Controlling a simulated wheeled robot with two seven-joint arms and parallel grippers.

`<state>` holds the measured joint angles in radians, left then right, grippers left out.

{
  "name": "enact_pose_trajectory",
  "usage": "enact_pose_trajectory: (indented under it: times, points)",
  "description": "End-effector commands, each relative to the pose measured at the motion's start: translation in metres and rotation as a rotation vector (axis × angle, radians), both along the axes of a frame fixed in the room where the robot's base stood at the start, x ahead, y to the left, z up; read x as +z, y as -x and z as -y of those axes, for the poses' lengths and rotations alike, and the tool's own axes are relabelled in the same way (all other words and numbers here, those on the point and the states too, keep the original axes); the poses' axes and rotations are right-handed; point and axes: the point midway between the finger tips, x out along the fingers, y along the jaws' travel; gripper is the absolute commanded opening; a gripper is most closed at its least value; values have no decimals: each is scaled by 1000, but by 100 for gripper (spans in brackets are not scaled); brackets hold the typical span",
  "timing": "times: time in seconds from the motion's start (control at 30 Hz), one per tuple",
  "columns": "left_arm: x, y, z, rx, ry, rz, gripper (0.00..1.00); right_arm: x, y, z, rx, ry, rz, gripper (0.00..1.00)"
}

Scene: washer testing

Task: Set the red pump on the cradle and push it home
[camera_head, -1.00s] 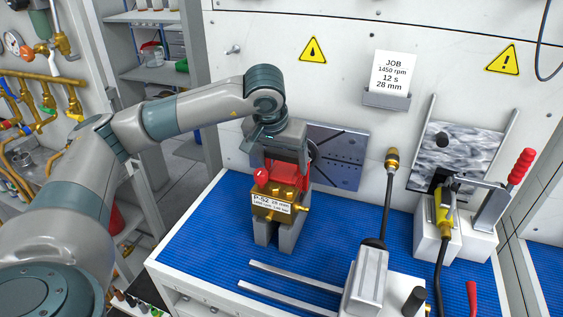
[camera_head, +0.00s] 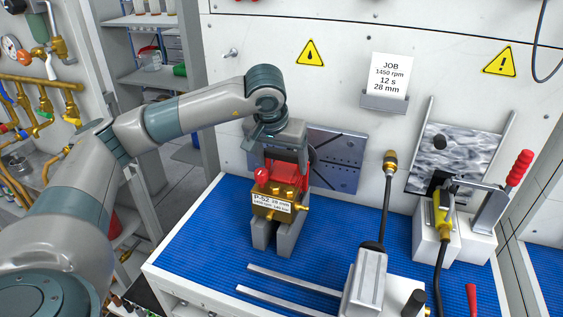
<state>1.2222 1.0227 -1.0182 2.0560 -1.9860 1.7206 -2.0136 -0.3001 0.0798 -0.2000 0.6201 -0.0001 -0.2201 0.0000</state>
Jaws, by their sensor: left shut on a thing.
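The red pump (camera_head: 264,178) has a red top and a brass body with a white label reading P-52. It sits upright over a grey two-legged block (camera_head: 289,237) on the blue mat. Whether it rests fully on that block cannot be told. My left gripper (camera_head: 285,160) comes down from above and is shut on the pump's red top. Two parallel grey rails (camera_head: 290,279) lie in front and run right towards a grey block (camera_head: 369,280) with a rod standing from it. Which of these is the cradle is not plain. My right gripper is not in view.
The blue mat (camera_head: 195,252) is bare left of the pump. A slotted grey plate (camera_head: 334,160) stands behind it. A clamp with a red handle (camera_head: 518,170) and a yellow-handled tool (camera_head: 442,213) stand at right. A job card (camera_head: 390,75) hangs on the back wall.

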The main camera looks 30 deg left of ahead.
Motion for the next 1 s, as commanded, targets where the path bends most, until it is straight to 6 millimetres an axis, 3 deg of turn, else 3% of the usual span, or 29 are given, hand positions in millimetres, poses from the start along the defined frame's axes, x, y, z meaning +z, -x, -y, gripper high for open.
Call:
enact_pose_trajectory:
  times: [1.0]
  points:
    - [5,-16,-4,1,2,12,21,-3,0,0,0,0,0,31]
